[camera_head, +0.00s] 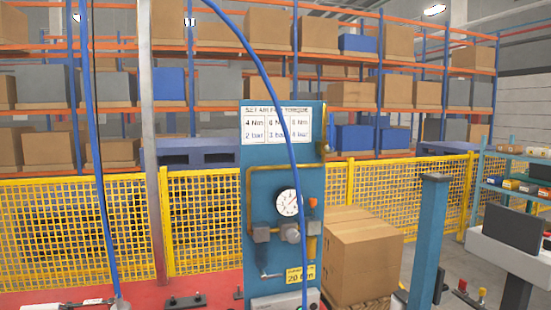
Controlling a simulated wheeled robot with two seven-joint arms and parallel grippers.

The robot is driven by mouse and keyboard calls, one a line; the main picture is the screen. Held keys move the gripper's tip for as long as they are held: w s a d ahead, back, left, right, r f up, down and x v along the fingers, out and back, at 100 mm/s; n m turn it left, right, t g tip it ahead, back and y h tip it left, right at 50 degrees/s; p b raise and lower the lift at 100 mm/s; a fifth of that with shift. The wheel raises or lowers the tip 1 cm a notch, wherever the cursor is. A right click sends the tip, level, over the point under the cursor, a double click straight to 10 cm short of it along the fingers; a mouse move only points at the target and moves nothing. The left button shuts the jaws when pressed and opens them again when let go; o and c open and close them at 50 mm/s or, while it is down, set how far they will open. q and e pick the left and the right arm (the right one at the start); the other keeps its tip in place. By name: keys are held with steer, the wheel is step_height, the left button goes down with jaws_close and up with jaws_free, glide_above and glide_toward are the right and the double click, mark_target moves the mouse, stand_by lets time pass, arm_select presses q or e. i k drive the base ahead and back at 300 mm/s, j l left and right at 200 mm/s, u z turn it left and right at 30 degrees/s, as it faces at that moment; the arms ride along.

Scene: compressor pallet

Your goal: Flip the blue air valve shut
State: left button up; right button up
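A blue upright panel (255,205) stands near the middle of the head view. A small lever-like part (268,274) hangs below the left fitting. I cannot tell for sure which part is the blue air valve, or its position. A blue hose (293,150) crosses in front of the panel and hides part of its right side. Neither of my grippers is in view.
A cardboard box (362,250) stands right of the panel, beside a blue post (428,240). Another blue hose (100,190) hangs at left near a grey post (152,150). Yellow mesh fencing (205,215) and loaded racks stand behind. A dark monitor (513,228) is at right.

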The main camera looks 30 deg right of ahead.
mark_target(329, 148)
steer(key=z, duration=1.55)
